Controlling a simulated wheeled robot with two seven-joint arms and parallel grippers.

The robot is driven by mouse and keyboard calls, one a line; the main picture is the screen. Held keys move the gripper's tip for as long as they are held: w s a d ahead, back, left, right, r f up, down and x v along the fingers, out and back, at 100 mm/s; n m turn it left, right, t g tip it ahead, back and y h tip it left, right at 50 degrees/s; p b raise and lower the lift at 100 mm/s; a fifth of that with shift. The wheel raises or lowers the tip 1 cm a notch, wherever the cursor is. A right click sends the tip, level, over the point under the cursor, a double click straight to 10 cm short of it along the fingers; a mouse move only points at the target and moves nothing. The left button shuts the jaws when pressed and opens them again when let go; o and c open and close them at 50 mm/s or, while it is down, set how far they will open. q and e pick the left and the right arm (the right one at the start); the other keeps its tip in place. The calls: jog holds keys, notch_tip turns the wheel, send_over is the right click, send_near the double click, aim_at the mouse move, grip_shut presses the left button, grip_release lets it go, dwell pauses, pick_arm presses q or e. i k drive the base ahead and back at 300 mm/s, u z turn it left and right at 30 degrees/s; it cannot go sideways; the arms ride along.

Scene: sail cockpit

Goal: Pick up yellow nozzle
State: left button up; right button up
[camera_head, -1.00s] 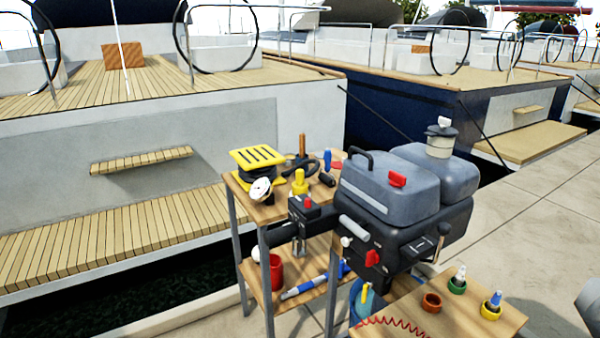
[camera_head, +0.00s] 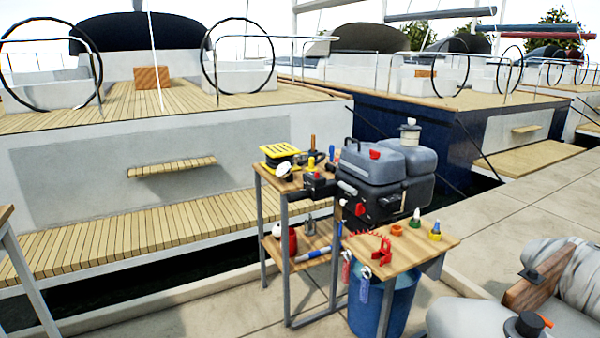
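A small nozzle with a yellow collar and a blue tip (camera_head: 435,231) stands upright on the low wooden table (camera_head: 402,262), near its right edge. Next to it on the left is a nozzle with a green collar and white tip (camera_head: 415,219). An orange ring (camera_head: 396,229) lies left of that. Another small yellow piece (camera_head: 311,163) stands on the taller shelf, partly crowded by other items; its exact form is too small to tell. Neither of my grippers shows in the view.
A grey outboard motor (camera_head: 372,168) stands behind the low table. Red tool (camera_head: 381,252) and hanging tags crowd its front; a blue bin (camera_head: 370,305) is beneath. Grey inflatable shapes (camera_head: 470,318) fill the lower right. Open pavement (camera_head: 490,240) lies right of the table.

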aim_at(312, 161)
jog(key=u, duration=0.95)
jog(key=i, duration=1)
jog(key=u, duration=0.55)
jog(key=i, duration=1.2)
jog(key=z, duration=0.65)
